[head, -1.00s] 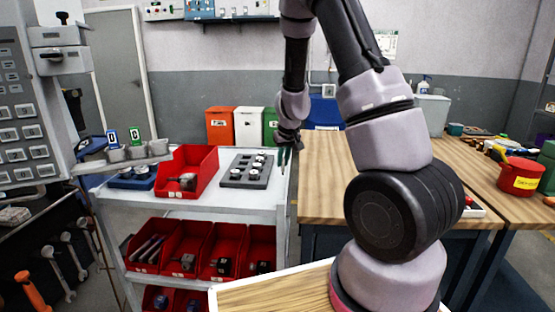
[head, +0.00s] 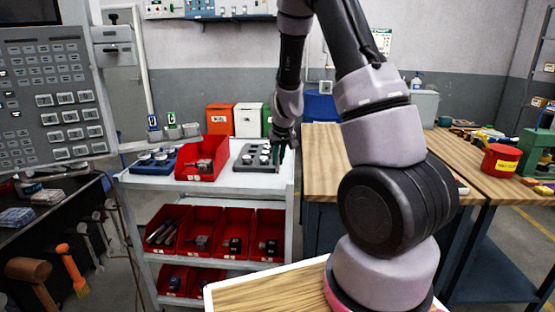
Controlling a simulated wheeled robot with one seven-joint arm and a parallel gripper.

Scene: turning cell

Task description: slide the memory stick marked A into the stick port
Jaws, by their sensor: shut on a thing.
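My gripper (head: 278,156) hangs over the right end of the cart's top, close to the grey block with round white-topped pieces (head: 258,158). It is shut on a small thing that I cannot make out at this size. A third holder (head: 191,130) shows no stick. No stick marked A can be read, and I cannot pick out the stick port.
A control panel (head: 52,85) with rows of keys fills the left. The cart (head: 215,187) carries a red bin (head: 205,165) and a blue tray (head: 152,168), with more red bins below. A wooden bench (head: 322,160) stands to the right.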

